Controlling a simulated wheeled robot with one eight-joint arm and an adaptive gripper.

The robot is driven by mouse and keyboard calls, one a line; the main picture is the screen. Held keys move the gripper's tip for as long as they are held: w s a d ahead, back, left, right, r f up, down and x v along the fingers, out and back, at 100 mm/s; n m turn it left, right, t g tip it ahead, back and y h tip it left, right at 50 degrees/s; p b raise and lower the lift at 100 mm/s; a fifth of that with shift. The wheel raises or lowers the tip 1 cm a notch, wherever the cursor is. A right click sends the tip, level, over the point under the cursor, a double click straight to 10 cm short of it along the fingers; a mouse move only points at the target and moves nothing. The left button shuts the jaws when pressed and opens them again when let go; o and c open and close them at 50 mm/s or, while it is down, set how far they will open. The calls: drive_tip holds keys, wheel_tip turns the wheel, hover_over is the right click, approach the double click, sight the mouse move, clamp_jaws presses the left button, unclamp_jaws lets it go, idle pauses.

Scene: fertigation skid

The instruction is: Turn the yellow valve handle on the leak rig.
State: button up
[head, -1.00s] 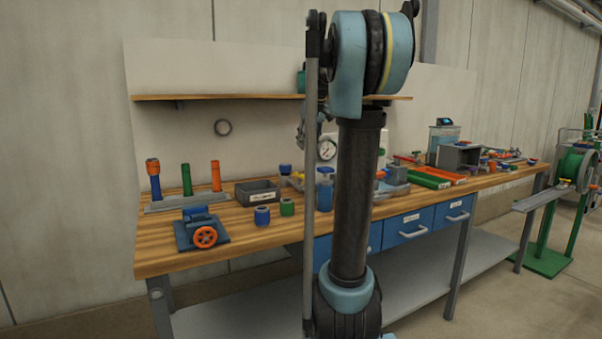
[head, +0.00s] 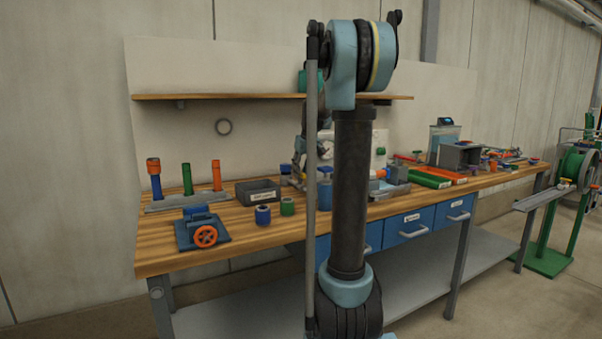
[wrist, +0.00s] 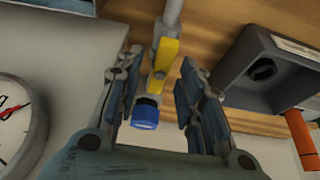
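The yellow valve handle (wrist: 166,56) shows in the wrist view, on a grey pipe fitting with a blue cap (wrist: 146,113) at its near end. My gripper (wrist: 159,70) is open, with one finger on each side of the handle and fitting. Gaps show between the fingers and the yellow handle, so nothing is gripped. A pressure gauge (wrist: 14,118) with a red needle is at the left of the wrist view. In the head view my own arm hides most of the rig, and I cannot make out the handle there.
A grey labelled bin (head: 258,191) stands left of the rig; it also shows in the wrist view (wrist: 240,58). A blue valve block with an orange wheel (head: 205,236), coloured cylinders and green and red trays (head: 430,178) share the wooden bench (head: 250,240). A shelf (head: 230,97) runs above.

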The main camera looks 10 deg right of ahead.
drive_tip(key=shift+c, duration=0.2)
clamp_jaws()
